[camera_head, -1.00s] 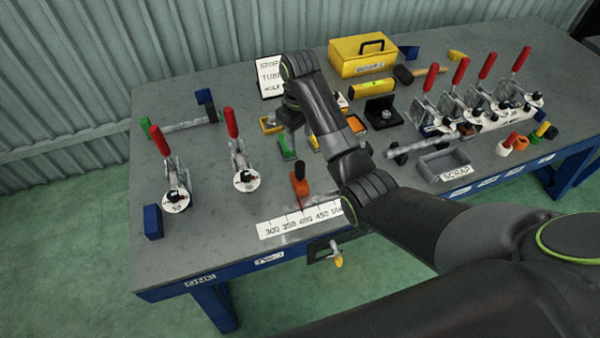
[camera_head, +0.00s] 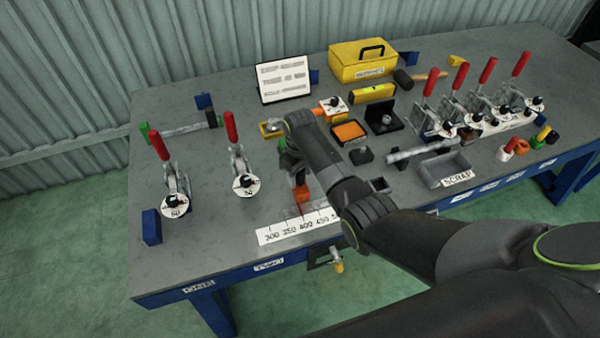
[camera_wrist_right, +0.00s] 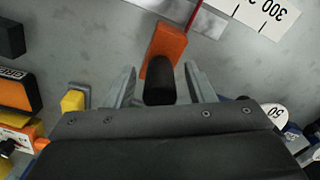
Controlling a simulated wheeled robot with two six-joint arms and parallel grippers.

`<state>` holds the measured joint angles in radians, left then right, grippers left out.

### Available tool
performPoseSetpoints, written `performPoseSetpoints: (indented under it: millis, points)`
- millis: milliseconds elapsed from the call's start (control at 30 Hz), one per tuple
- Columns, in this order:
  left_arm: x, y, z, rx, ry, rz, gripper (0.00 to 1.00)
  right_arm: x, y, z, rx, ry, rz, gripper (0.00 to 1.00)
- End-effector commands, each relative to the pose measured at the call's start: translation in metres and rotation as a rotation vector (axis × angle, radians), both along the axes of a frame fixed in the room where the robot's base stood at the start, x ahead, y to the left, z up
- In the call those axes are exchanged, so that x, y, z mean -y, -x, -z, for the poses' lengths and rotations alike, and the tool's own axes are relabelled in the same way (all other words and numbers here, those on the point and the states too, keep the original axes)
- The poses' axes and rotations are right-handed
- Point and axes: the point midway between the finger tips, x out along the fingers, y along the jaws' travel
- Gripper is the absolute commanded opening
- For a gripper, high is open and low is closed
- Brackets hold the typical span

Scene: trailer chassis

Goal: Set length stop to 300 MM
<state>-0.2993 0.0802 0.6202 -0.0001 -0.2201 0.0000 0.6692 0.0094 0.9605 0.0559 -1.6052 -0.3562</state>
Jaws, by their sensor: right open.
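The length stop is an orange block (camera_head: 300,196) with a dark knob, standing behind the white scale strip (camera_head: 292,229), which is marked from 300 upward. A thin red line on the stop's plate lies between the 350 and 400 marks in the head view. My right gripper (camera_head: 292,170) is above the stop, partly hidden by its own arm. In the right wrist view, the open fingers (camera_wrist_right: 152,88) stand on both sides of the dark knob (camera_wrist_right: 160,82), with the orange block (camera_wrist_right: 165,50) just beyond. Contact cannot be told. My left gripper is not in view.
Two red-handled toggle clamps (camera_head: 238,160) stand left of the stop. A blue block (camera_head: 151,226) is at the left edge. A sign (camera_head: 284,77), yellow box (camera_head: 362,61) and scrap tray (camera_head: 444,170) stand behind and right.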

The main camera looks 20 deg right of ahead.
Motion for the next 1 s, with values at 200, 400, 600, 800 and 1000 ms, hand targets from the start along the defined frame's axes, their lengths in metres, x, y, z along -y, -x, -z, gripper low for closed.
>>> performPoseSetpoints:
  millis: [200,400,600,800,1000]
  points:
    - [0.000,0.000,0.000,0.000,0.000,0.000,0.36,0.000,0.000,0.000,0.000,0.000,0.000,0.49]
    - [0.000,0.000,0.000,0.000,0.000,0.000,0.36,0.000,0.000,0.000,0.000,0.000,0.000,0.23]
    - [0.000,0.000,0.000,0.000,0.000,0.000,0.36,0.000,0.000,0.000,0.000,0.000,0.000,0.00]
    - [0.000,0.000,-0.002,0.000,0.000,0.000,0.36,-0.005,0.000,-0.001,0.000,-0.001,-0.001,0.00]
    - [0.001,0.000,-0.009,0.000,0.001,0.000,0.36,-0.046,0.001,-0.002,-0.001,-0.003,-0.002,0.00]
